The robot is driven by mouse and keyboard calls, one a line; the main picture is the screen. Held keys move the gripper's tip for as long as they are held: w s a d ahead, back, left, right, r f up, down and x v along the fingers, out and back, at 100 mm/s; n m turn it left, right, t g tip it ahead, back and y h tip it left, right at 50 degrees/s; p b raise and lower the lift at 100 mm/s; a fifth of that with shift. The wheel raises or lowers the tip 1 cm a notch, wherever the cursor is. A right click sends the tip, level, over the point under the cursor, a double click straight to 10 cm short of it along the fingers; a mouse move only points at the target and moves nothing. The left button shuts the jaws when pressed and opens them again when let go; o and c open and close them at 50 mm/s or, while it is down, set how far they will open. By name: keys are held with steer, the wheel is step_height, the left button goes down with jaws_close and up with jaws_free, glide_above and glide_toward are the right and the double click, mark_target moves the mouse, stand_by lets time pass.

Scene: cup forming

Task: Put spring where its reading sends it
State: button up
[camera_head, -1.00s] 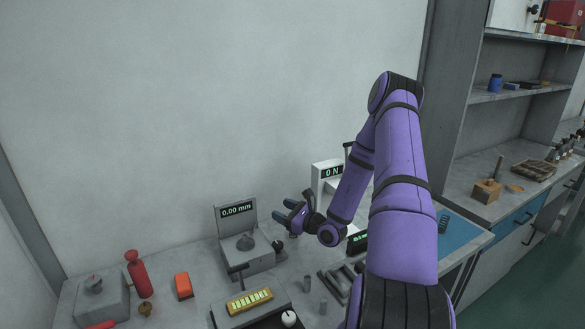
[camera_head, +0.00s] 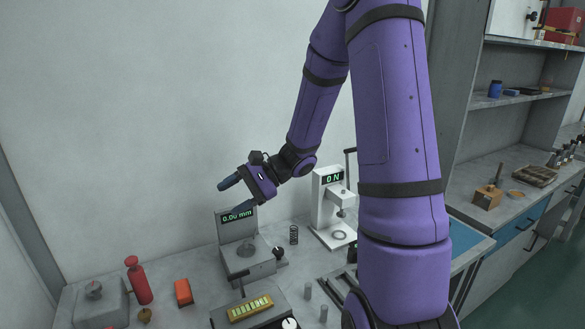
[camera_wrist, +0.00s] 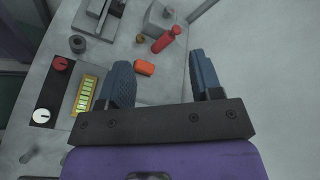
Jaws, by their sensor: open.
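A dark coil spring (camera_head: 294,235) stands upright on the bench in the head view, between the grey gauge and the white press. The grey gauge (camera_head: 248,264) has a screen partly covered by my finger; it seems to read 0.00 mm. The white press (camera_head: 325,205) has a screen reading 0 N, with its plate empty of any spring. My gripper (camera_head: 236,195) is open and empty in front of the wall, above the gauge and left of the spring. Its two blue fingers (camera_wrist: 160,62) are spread apart in the wrist view, with no spring between them.
A red bottle (camera_head: 137,281), an orange block (camera_head: 183,291) and a grey box (camera_head: 100,302) stand at the left. A yellow indicator panel (camera_head: 250,306) and small grey posts (camera_head: 308,290) are in front. My arm hides part of the blue mat (camera_head: 470,241).

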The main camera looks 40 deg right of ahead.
steer(key=s+a+r+n+h, duration=0.1)
steer(key=s+r+n+h, duration=0.5)
steer(key=s, duration=0.5)
steer(key=s+r+n+t+h, duration=0.1)
steer(key=s+r+n+h, duration=0.6)
steer(key=s+r, duration=0.2)
steer(key=shift+s+a+r, duration=0.2)
steer(key=shift+s+a, duration=0.2)
steer(key=shift+s, duration=0.75)
steer(key=shift+s, duration=0.15)
